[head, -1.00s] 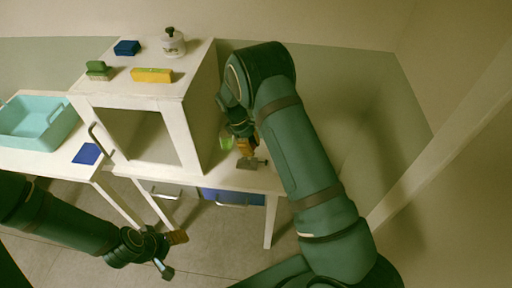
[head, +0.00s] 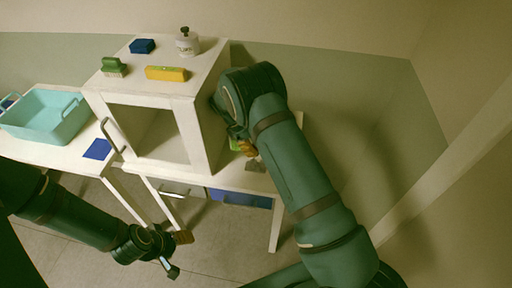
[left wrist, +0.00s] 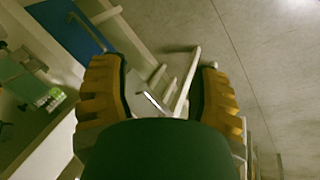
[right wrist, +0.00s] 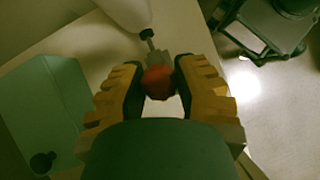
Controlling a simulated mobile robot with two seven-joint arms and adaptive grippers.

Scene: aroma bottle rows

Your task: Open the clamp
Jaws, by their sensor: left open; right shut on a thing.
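The clamp (head: 255,166) is a small grey metal piece on the table's right part, beside the white cabinet; my right arm hides much of it. In the right wrist view, its red round knob (right wrist: 158,83) sits between the fingers on a grey metal stem (right wrist: 155,53). My right gripper (right wrist: 160,78) is shut on this knob; in the head view only a bit of it (head: 246,148) shows behind the arm. My left gripper (head: 181,254) is open and empty, low in front of the table. It also shows open in the left wrist view (left wrist: 163,75).
The white cabinet (head: 213,125) stands left of the clamp. On top are a yellow level (head: 166,74), a green-handled brush (head: 113,67), a blue block (head: 142,46) and a white bottle (head: 187,45). A teal tray (head: 45,137) stands far left. A green thing (head: 234,145) is beside the right gripper.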

